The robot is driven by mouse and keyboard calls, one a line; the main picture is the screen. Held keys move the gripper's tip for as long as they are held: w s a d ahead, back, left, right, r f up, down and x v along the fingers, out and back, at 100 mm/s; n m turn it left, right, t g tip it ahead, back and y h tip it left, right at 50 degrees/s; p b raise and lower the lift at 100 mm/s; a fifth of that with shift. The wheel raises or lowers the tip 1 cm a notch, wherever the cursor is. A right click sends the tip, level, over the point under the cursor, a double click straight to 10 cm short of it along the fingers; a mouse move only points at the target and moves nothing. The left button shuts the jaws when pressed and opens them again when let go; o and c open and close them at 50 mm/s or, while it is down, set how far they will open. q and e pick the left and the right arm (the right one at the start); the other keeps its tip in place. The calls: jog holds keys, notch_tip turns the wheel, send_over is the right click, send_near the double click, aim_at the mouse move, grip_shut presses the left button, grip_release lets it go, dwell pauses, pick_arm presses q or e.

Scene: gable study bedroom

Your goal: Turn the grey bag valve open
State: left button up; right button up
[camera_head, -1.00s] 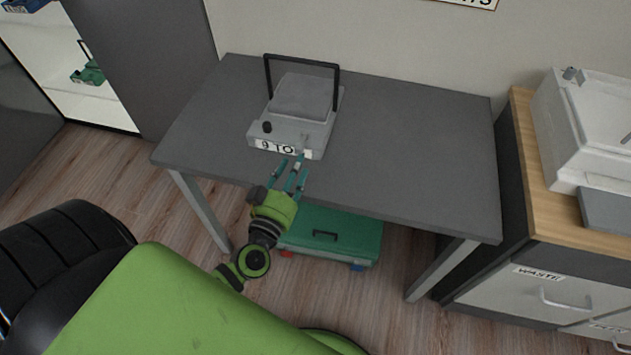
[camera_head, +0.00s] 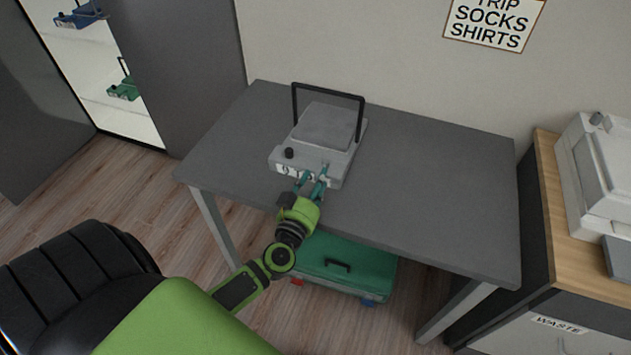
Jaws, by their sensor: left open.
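The grey bag (camera_head: 325,126) sits on the grey table, a flat box shape with an upright black handle loop (camera_head: 329,90) at its back. A black knob (camera_head: 289,153) stands at its front left, above a partly covered white label. The small valve at its front right is mostly hidden behind my fingers, so I cannot tell its position. My left gripper (camera_head: 312,182) is open at the bag's front edge, its teal fingers pointing at the valve area. I cannot tell whether they touch it or straddle it. My right gripper is not in view.
The table (camera_head: 430,190) is bare to the right of the bag. A green case (camera_head: 350,262) lies on the floor under it. A wood-topped cabinet (camera_head: 560,210) bearing a white case (camera_head: 592,165) stands at the right. An open wardrobe with blue and green items is at the upper left.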

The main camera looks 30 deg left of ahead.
pick_arm(q)
grip_shut()
jog(key=n+y+p, duration=0.1)
jog(key=d+y+p, duration=0.1)
jog(key=p, duration=0.1)
jog(key=shift+w+r+n+g, duration=0.25)
jog(key=shift+r+n+g, duration=0.1)
jog(key=shift+n+g, duration=0.05)
jog(key=y, duration=0.1)
jog(key=d+n+g+y+p, duration=0.1)
jog(key=shift+w+f+y, duration=0.15)
jog(key=shift+w+y, duration=0.05)
jog(key=shift+y, duration=0.1)
jog(key=shift+w+d+f+n+g+y+p, duration=0.15)
jog(key=shift+n+g+y, duration=0.1)
jog(key=shift+n+y, duration=0.15)
jog(key=shift+w+d+r+n+g+y+p, duration=0.15)
jog(key=shift+n+g+y, duration=0.1)
jog(key=shift+n+y, duration=0.15)
jog(key=shift+s+f, duration=0.1)
jog(key=shift+f, duration=0.05)
